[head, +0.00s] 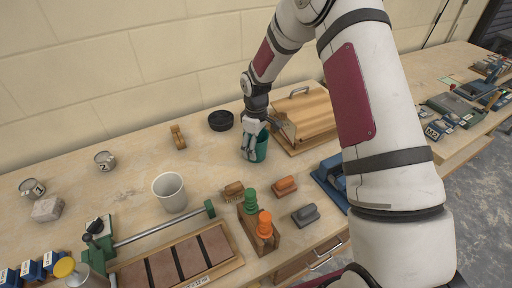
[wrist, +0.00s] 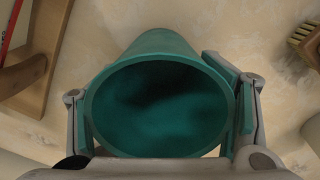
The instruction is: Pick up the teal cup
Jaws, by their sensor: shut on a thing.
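The teal cup (head: 260,147) stands on the wooden bench near the back, just left of a wooden box. In the wrist view the cup (wrist: 160,50) fills the middle, with its round mouth facing the camera and its inside dark and apparently empty. My gripper (head: 254,140) reaches down to the cup from above. In the wrist view my gripper (wrist: 166,118) has one finger on each side of the cup, shut on it near the rim. I cannot tell whether the cup's base touches the bench.
The wooden box (head: 309,112) is close on the right. A black round dish (head: 221,120) lies behind to the left. A white cup (head: 170,192), a brush (head: 232,190), and green and orange-handled tools (head: 265,226) stand nearer. Bare bench lies left of the teal cup.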

